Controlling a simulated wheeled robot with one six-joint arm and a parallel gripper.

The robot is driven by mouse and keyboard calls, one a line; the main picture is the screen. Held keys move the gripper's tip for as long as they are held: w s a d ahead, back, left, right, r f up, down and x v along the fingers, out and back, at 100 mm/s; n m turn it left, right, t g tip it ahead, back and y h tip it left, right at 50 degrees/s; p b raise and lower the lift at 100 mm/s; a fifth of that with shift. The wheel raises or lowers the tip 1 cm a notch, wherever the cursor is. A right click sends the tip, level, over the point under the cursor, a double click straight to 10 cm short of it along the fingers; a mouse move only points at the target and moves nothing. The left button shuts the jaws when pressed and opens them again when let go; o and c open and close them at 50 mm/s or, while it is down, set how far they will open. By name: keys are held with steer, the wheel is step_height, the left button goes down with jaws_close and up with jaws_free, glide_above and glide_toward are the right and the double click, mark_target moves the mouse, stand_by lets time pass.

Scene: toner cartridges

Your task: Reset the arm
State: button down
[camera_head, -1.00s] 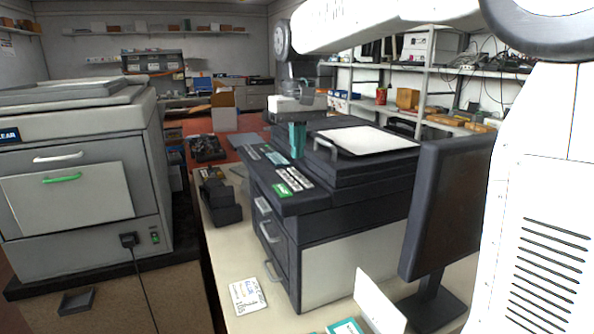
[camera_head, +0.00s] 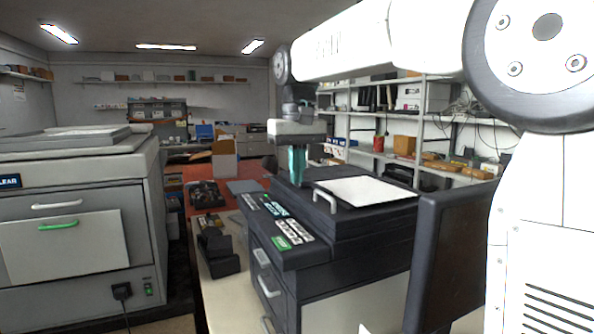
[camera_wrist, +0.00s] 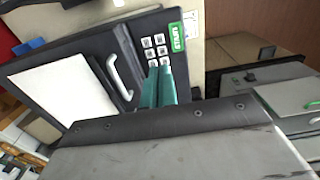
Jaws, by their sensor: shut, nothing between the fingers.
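My gripper (camera_head: 297,164) hangs from my raised white arm in the head view, its teal fingers pointing down. It appears over the control-panel side of the dark printer (camera_head: 345,257). In the wrist view my gripper (camera_wrist: 158,78) shows its teal fingers close together and empty, with the printer's lid (camera_wrist: 70,98) and panel buttons below. No toner cartridge can be made out in my gripper.
A grey machine (camera_head: 75,260) with a green-handled drawer stands at the left. A dark monitor (camera_head: 445,250) stands at the right near my arm. Dark parts (camera_head: 217,250) lie on the table left of the printer. Shelves (camera_head: 425,110) line the back right.

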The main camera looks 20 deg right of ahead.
steer(key=s+f, duration=0.6)
steer(key=s, duration=0.4)
steer(key=s+f, duration=0.6)
steer(key=s, duration=0.4)
steer(key=s+f+t, duration=0.1)
steer(key=s+f, duration=0.4)
steer(key=s, duration=0.5)
steer(key=shift+s+d+f, duration=0.15)
steer(key=shift+s+f, duration=0.05)
steer(key=shift+f, duration=0.2)
stand_by(0.4)
